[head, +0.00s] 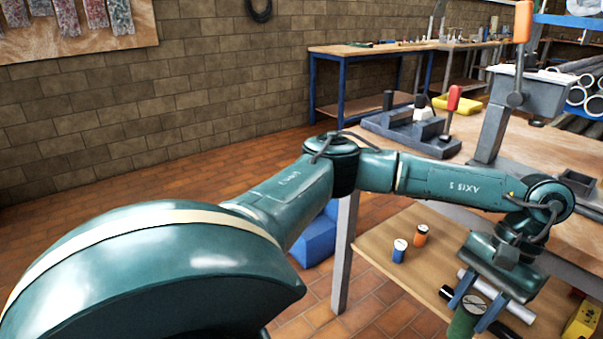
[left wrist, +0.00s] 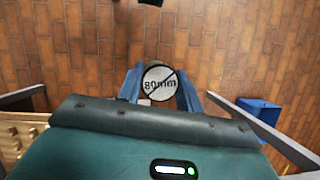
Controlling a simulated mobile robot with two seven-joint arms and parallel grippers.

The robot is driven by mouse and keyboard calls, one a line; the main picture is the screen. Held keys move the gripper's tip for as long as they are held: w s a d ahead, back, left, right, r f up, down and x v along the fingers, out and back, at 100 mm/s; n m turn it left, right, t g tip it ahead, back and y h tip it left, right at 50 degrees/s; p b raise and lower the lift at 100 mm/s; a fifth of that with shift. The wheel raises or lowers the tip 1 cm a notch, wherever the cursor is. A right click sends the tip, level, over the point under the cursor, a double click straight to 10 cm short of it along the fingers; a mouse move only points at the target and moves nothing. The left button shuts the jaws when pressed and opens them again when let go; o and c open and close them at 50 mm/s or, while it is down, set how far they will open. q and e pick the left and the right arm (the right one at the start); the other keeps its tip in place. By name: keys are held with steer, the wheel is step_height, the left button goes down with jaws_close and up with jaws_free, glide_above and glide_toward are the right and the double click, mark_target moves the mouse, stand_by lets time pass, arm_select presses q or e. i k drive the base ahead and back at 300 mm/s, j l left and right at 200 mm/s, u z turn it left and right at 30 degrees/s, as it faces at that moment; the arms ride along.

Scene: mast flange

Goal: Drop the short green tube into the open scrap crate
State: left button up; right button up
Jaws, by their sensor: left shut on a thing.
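My left gripper (head: 473,298) is shut on the short green tube (head: 462,326), near the lower right of the head view. The tube looks upright, with a pale round end face. In the left wrist view that face (left wrist: 158,83) reads 80mm with a dark diagonal line, between the blue fingers. A blue crate (head: 318,238) stands on the floor, partly hidden behind my left arm and a table leg. It also shows right of the gripper in the left wrist view (left wrist: 259,116). My right gripper is not in view.
The low wooden shelf (head: 385,230) holds a blue cylinder (head: 400,252), an orange cylinder (head: 421,236), a pale pipe (head: 505,303) and a yellow item (head: 583,320). A grey table leg (head: 344,255) stands right of the crate. Brick-coloured floor is free to the left.

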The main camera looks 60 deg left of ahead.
mark_target(316, 228)
steer(key=u, duration=1.45)
steer(key=i+l+u, duration=0.1)
steer(key=u, duration=0.3)
steer(key=l+u, duration=0.4)
steer(key=i+l, duration=0.1)
steer(key=l, duration=0.3)
steer(key=i+l, duration=0.1)
steer(key=l, duration=0.3)
steer(key=k, duration=0.2)
